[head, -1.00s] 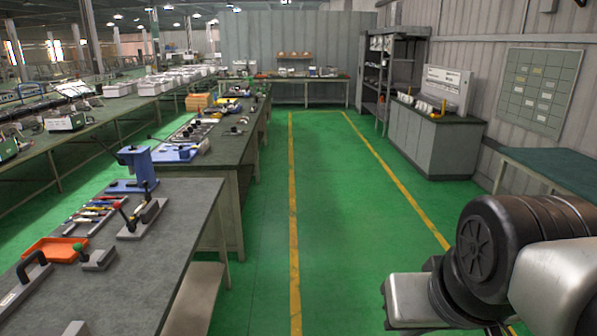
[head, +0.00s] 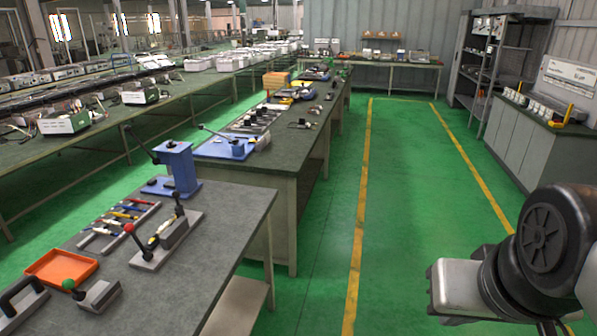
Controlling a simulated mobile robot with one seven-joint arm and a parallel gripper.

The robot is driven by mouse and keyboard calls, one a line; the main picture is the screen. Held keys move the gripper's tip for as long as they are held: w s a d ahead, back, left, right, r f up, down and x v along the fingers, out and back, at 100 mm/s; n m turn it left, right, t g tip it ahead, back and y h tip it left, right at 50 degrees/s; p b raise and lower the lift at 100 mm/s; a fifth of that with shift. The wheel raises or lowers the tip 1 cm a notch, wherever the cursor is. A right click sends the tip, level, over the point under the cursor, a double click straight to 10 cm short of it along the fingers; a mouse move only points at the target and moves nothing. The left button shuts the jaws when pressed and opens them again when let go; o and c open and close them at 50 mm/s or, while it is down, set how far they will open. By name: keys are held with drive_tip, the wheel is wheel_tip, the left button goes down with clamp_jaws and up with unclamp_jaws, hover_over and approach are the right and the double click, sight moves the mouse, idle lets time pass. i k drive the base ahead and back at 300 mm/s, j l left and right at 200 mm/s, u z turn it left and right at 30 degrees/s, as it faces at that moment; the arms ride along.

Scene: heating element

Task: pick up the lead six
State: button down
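I cannot tell which thing is the lead six; none is readable as such. On the near left workbench (head: 225,232), a small rack (head: 90,238) holds several slim coloured pieces (head: 125,212), red, yellow, blue and white, too small to tell apart. To its right is a grey fixture with a red-knobbed lever (head: 168,240), with a slim yellow and white piece lying along it. Parts of my arm show at the lower right over the floor, away from the bench. My gripper's fingers are not in view.
An orange tray (head: 62,267), a green-knobbed fixture (head: 92,294) and a blue lever press (head: 176,170) stand on the near bench. A second bench (head: 278,185) stands behind it. The green aisle (head: 405,205) between yellow lines is clear. A grey cabinet (head: 525,145) stands at right.

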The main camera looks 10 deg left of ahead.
sight(169, 221)
drive_tip(key=i+u, duration=0.2)
drive_tip(key=i, duration=0.55)
drive_tip(key=i+l+u, duration=0.2)
drive_tip(key=i, duration=0.55)
drive_tip(key=i+u, duration=0.15)
drive_tip(key=u, duration=0.25)
drive_tip(key=i+u, duration=0.2)
drive_tip(key=u, duration=0.2)
drive_tip(key=i+u, duration=0.15)
drive_tip(key=u, duration=0.25)
drive_tip(key=i+l+u, duration=0.15)
drive_tip(key=u, duration=0.25)
drive_tip(key=i+u, duration=0.2)
drive_tip(key=u, duration=0.25)
drive_tip(key=i+l+u, duration=0.2)
drive_tip(key=u, duration=0.25)
